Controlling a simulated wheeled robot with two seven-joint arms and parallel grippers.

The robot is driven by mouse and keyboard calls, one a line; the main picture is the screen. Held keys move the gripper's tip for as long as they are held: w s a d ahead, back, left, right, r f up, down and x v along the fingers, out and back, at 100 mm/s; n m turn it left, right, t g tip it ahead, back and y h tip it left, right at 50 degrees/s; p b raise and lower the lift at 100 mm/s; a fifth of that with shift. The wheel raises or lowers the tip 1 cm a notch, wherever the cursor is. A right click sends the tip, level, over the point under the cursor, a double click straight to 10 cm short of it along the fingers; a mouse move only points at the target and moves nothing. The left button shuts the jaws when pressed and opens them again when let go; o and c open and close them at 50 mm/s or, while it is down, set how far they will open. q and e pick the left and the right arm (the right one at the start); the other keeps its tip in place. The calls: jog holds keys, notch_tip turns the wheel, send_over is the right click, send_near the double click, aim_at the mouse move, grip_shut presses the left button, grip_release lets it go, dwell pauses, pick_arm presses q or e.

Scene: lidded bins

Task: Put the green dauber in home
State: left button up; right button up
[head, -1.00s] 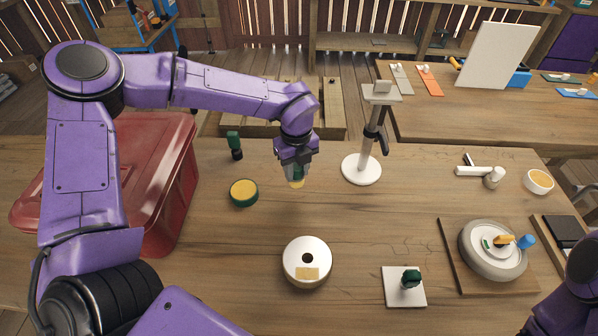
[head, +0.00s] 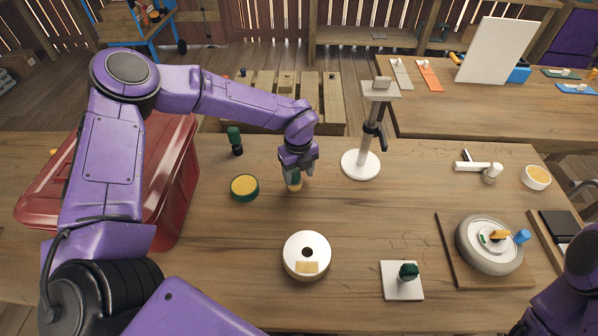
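My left gripper (head: 297,168) hangs over the table's middle, left of the grey-white stand. It appears shut on a small green piece with a yellow tip (head: 295,187), which I take for the green dauber. Its fingers hide most of it, and I cannot tell whether the tip touches the table. A dark green-handled piece (head: 235,139) stands to the left. A round green pad with a yellow top (head: 244,187) lies in front of that. A dark green knob (head: 408,271) sits on a white tile. No place labelled home is readable. My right gripper is out of view.
A red lidded bin (head: 178,190) stands at left behind my arm. The white stand (head: 361,164) is close right of my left gripper. A white disc with a hole (head: 306,250) lies in front. A grey wheel (head: 488,258) and yellow-filled bowl (head: 537,177) are at right.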

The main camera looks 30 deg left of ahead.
aim_at(298, 170)
pick_arm(q)
jog(key=shift+r, duration=0.2)
notch_tip(298, 170, up, 12)
jog(key=b, duration=0.1)
